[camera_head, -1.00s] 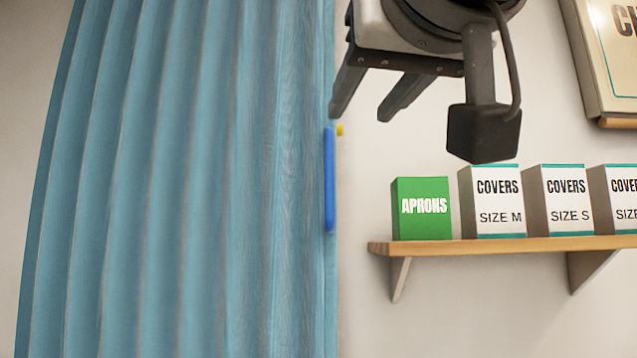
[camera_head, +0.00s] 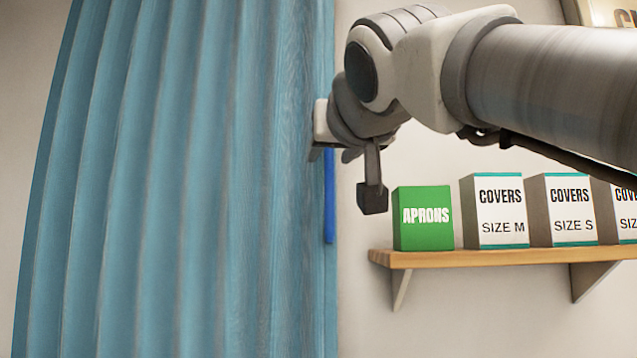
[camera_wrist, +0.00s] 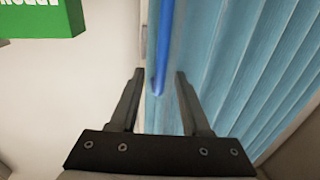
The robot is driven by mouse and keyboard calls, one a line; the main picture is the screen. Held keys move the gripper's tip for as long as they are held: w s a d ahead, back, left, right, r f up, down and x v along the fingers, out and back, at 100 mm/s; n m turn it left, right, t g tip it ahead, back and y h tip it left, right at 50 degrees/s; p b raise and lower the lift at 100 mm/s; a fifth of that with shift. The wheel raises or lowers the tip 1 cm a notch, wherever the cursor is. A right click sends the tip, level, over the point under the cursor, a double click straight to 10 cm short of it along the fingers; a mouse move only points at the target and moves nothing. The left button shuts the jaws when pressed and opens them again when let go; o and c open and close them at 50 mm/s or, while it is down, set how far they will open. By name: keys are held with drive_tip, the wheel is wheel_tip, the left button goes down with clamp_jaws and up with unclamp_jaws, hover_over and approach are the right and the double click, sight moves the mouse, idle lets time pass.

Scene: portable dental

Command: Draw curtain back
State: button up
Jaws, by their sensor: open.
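A blue pleated curtain (camera_head: 180,190) hangs over the left half of the head view. A darker blue upright handle bar (camera_head: 329,200) runs along its right edge. My gripper (camera_head: 325,155) is at the upper part of this bar, and my wrist hides the bar's top. In the wrist view my gripper (camera_wrist: 158,75) is open, with its two fingers apart. The bar (camera_wrist: 164,45) appears between and beyond the fingertips, its end near the left finger. The curtain (camera_wrist: 235,60) fills the right side there. I cannot tell whether a finger touches the bar.
A wooden shelf (camera_head: 480,256) on the right wall holds a green aprons box (camera_head: 423,218) and several white covers boxes (camera_head: 500,210). The aprons box stands just right of and below my wrist. A framed sign (camera_head: 600,12) hangs at the top right.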

drive_tip(key=shift+w+a, duration=0.2)
drive_tip(key=shift+w, duration=0.9)
clamp_jaws()
idle(0.7)
